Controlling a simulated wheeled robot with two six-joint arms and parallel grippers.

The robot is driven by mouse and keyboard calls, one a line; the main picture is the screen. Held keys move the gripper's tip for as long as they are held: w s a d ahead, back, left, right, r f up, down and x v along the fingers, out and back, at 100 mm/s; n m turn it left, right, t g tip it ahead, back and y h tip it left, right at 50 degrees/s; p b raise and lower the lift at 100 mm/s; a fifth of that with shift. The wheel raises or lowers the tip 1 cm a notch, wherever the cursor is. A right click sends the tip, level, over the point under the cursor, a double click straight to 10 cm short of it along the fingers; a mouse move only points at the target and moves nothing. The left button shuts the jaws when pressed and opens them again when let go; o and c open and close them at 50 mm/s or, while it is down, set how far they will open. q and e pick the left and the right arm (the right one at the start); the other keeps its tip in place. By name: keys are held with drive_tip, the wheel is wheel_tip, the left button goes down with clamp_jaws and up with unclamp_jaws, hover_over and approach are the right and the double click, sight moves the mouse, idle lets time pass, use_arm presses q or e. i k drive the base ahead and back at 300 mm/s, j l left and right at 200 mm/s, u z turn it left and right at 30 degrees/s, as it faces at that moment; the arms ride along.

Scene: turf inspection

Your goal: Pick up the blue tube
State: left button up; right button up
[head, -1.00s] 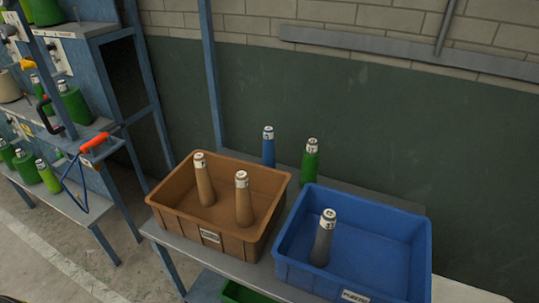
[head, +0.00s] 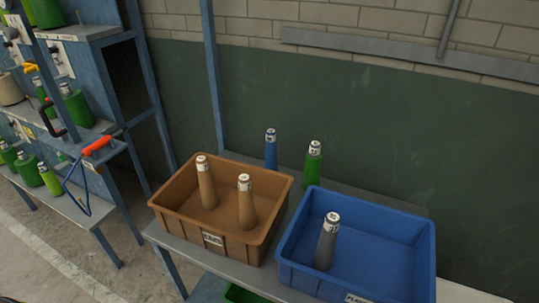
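The blue tube (head: 270,150) stands upright on the grey bench behind the brown crate, with a white-banded top. Its lower end is hidden behind the crate's back rim. A green tube (head: 312,166) stands to its right, behind the gap between the two crates. Neither of my grippers shows in the head view.
The brown crate (head: 222,240) holds two tan tubes. The blue crate (head: 352,281) to its right holds one grey tube (head: 326,243). Both stand on the bench in front of the blue tube. A blue post rises behind. Shelves with green bottles (head: 76,106) stand at left.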

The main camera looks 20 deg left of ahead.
sight(271, 161)
drive_tip(key=i+j+z, duration=0.15)
drive_tip(key=j, duration=0.6)
drive_tip(key=j+z, duration=0.1)
drive_tip(key=j, duration=0.65)
drive_tip(key=i, duration=0.05)
